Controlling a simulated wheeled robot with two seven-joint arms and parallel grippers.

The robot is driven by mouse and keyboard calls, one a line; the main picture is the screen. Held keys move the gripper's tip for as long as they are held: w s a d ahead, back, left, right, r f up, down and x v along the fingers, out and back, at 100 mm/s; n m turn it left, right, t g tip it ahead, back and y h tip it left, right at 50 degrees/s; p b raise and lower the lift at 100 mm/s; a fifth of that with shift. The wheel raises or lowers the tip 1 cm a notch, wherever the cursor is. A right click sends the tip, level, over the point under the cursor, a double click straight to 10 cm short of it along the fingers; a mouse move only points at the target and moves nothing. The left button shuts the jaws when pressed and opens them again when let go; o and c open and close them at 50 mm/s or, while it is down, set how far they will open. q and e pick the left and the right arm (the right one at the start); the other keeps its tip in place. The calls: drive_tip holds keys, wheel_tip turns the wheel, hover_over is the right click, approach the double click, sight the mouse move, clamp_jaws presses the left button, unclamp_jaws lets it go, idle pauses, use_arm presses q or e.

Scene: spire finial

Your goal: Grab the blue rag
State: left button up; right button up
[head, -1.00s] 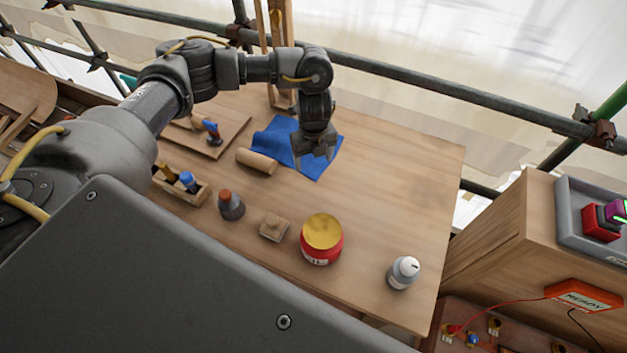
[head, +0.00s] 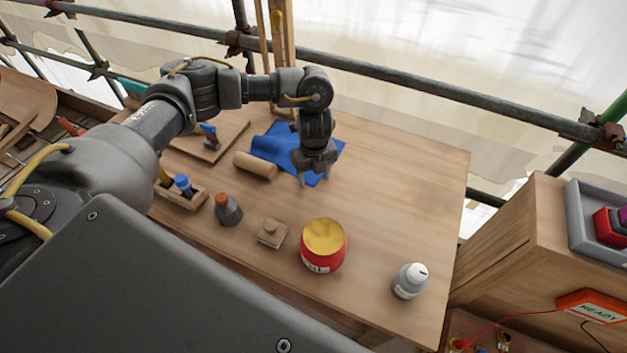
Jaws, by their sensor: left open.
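The blue rag (head: 273,146) lies spread flat on the wooden table, toward its far side. The gripper and wrist hide part of the rag's right side. My right gripper is not in view.
A wooden roll (head: 255,166) lies against the rag's left side. The table's right part (head: 410,190) is clear.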

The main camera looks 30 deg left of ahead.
use_arm(q)
drive_tip(key=shift+s, duration=0.15)
clamp_jaws()
idle(0.4)
wheel_tip(320, 180, up, 30)
drive_tip(key=p, duration=1.7)
drive_tip(key=shift+p, duration=0.3)
